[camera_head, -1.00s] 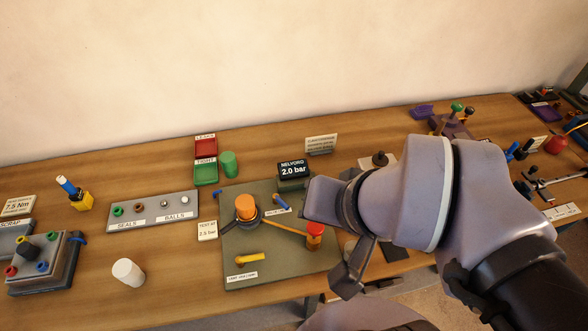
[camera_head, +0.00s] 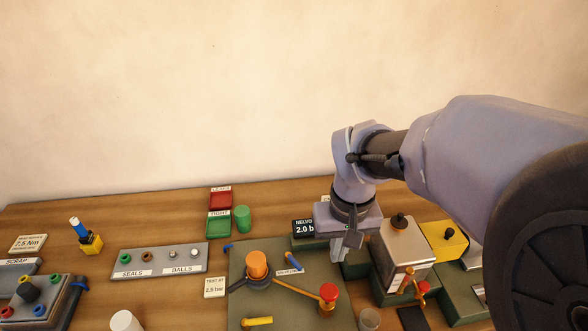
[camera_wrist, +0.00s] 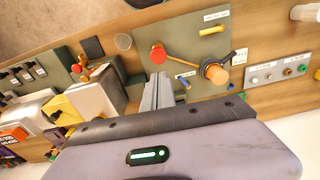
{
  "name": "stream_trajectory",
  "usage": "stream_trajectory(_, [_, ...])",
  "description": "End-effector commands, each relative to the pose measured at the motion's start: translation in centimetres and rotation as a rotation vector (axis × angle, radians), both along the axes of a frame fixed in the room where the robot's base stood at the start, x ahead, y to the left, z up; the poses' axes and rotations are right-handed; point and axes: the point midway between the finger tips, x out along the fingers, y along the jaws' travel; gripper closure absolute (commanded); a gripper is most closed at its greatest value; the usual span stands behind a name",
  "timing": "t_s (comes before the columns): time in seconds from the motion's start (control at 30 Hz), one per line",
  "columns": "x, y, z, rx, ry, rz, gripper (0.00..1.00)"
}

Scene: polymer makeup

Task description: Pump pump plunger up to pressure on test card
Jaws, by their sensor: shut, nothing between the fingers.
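The red-topped pump plunger (camera_head: 329,293) stands on the grey-green mat (camera_head: 240,305) and also shows in the wrist view (camera_wrist: 158,54). A hose links it to an orange cylinder on a dark base (camera_head: 257,265), also in the wrist view (camera_wrist: 215,74). The white test card (camera_head: 214,287) at the mat's left edge reads 2.5 bar. The dark display (camera_head: 303,228) reads 2.0, its right part hidden by my arm. My gripper (camera_head: 346,252) is shut and empty, pointing down above the mat, behind and slightly right of the red plunger and apart from it.
A metal box with a dark knob (camera_head: 405,248) and a yellow block (camera_head: 443,240) stand close right of my gripper. A clear cup (camera_head: 370,319) is at the front. Left are the seals and balls tray (camera_head: 160,261), red and green trays (camera_head: 220,200) and a green cylinder (camera_head: 242,218).

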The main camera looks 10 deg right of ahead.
Motion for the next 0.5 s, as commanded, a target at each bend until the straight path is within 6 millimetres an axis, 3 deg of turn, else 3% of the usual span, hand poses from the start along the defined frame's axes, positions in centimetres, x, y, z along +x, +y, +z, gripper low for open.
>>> stream_trajectory(0.1, [0.7,-0.4,-1.5,-0.012,0.038,0.029,1.0])
stream_trajectory(0.5, [0.8,-0.4,-2.3,-0.013,0.042,0.031,1.0])
